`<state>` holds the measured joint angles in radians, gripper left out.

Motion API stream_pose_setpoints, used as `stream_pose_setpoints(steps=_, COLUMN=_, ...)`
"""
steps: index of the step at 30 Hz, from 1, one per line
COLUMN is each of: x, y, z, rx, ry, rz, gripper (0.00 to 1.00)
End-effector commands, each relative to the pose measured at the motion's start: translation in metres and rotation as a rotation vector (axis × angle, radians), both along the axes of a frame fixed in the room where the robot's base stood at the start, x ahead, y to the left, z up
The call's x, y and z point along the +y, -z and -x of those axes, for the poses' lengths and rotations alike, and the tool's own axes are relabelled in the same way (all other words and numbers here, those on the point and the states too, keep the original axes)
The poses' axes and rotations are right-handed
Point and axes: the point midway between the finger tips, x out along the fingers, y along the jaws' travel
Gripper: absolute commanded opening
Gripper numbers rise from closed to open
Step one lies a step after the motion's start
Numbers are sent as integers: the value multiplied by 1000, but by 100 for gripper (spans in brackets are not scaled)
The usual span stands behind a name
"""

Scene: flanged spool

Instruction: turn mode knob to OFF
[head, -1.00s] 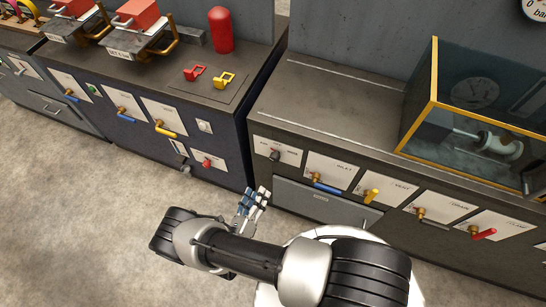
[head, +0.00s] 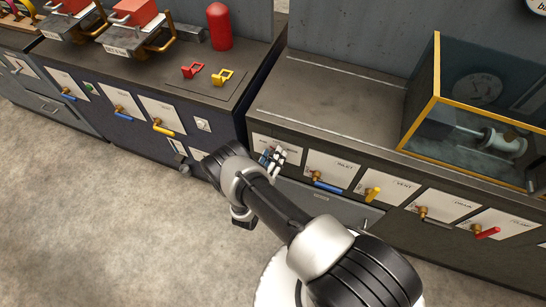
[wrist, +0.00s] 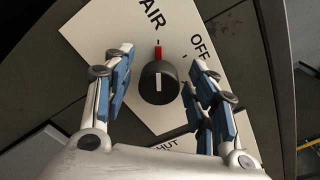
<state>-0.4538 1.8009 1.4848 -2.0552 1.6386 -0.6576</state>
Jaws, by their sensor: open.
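The mode knob (wrist: 159,84) is a round black knob with a white line on a white label plate (wrist: 112,38). A red mark at its upper edge lines up with a small tick below the letters "AIR", whose word is cut off. "OFF" is printed to the upper right, with its own tick. My gripper (wrist: 163,70) is open, one finger left and one right of the knob, with visible gaps on both sides. In the head view my gripper (head: 272,158) is at the left plate of the right cabinet and hides the knob.
To the right on the same cabinet front are a blue-handled valve (head: 327,187), a yellow one (head: 373,194) and a red one (head: 487,232). A yellow-framed glass case (head: 437,75) stands on top. Open floor (head: 90,220) lies to the left.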

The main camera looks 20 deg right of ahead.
Motion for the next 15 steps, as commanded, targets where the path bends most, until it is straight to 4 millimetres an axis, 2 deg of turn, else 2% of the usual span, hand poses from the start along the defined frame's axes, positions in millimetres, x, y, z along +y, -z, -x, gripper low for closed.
stream_pose_setpoints(steps=8, x=0, y=0, z=-1, rx=0, ry=0, rz=0, gripper=52)
stream_pose_setpoints(steps=15, x=0, y=0, z=-1, rx=0, ry=0, rz=0, gripper=36)
